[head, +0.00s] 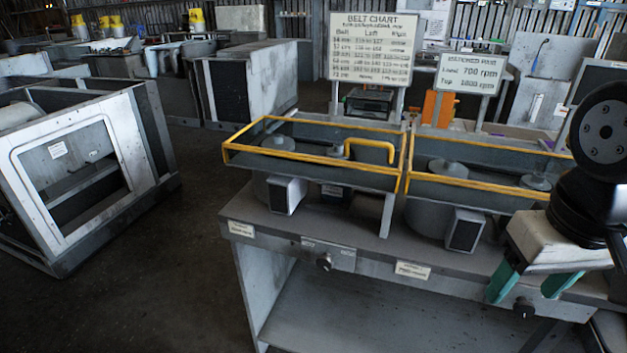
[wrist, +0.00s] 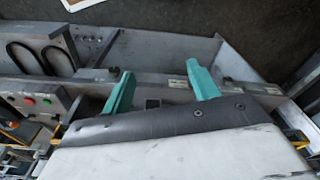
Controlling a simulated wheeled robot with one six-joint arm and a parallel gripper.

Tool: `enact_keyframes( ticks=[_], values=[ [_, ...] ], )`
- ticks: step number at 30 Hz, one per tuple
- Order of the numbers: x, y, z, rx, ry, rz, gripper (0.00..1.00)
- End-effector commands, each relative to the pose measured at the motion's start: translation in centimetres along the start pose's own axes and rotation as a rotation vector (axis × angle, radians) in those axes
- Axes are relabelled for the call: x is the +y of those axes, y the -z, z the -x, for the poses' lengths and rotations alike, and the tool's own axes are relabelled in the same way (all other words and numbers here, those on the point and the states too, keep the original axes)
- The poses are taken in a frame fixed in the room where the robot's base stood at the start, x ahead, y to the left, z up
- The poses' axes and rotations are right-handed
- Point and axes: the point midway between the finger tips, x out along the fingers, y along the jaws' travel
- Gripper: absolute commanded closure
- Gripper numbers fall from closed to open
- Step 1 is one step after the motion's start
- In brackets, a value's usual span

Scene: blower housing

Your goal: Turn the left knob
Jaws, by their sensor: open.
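The left knob (head: 324,262) is a small dark round knob on a light plate on the bench's front edge, left of centre in the head view. A second dark knob (head: 523,308) sits further right on the same edge. My gripper (head: 528,286) is open and empty at the right of the head view, its two green fingers apart and pointing down near the right knob. It is well to the right of the left knob.
The bench (head: 290,232) carries two blower housings with yellow-framed guards (head: 262,158) on top. A belt chart sign (head: 371,48) and a smaller rpm sign (head: 470,73) stand behind. A grey metal frame (head: 85,180) stands at left. The floor (head: 180,270) between is clear.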

Motion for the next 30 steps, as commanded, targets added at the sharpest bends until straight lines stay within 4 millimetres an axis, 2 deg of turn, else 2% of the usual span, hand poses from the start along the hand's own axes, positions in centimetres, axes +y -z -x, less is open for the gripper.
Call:
enact_keyframes(
  ticks=[5, 10, 14, 23, 30],
  values=[
    [-0.9, 0.1, -0.5, -0.027, 0.005, 0.050, 0.40],
    [-3.3, 0.8, -3.4, -0.177, -0.006, 0.190, 0.40],
    [-4.5, 1.3, -6.0, -0.317, -0.094, 0.348, 0.40],
    [-5.8, 3.3, -11.8, -0.584, -0.442, 0.769, 0.40],
    [-7.8, 6.2, -16.2, -0.718, -0.806, 1.149, 0.40]
  ],
)
